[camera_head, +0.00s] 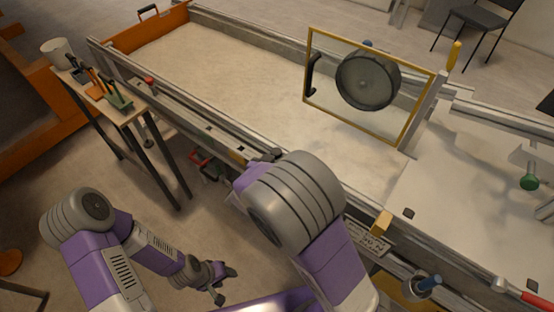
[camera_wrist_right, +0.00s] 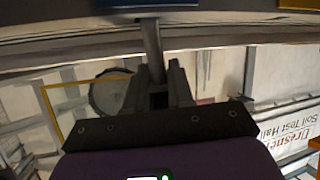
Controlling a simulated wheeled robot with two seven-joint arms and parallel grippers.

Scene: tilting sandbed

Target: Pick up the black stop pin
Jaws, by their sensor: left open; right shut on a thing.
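My right gripper (camera_wrist_right: 157,90) is shut on a slim dark grey bar (camera_wrist_right: 152,45), which looks like the black stop pin. In the right wrist view the bar runs from between the fingers to the pale rail edge at the top. I cannot tell whether its end is in or clear of the rail. In the head view, my right arm covers most of this spot, and the pin cannot be made out. My left gripper (camera_head: 220,284) is open and empty, low over the floor at the lower left.
The long sandbed (camera_head: 200,62) with metal rails fills the middle. A yellow-framed clear panel (camera_head: 325,101) with a round dark disc (camera_head: 367,80) stands across it. A tool table (camera_head: 125,117) stands at the left.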

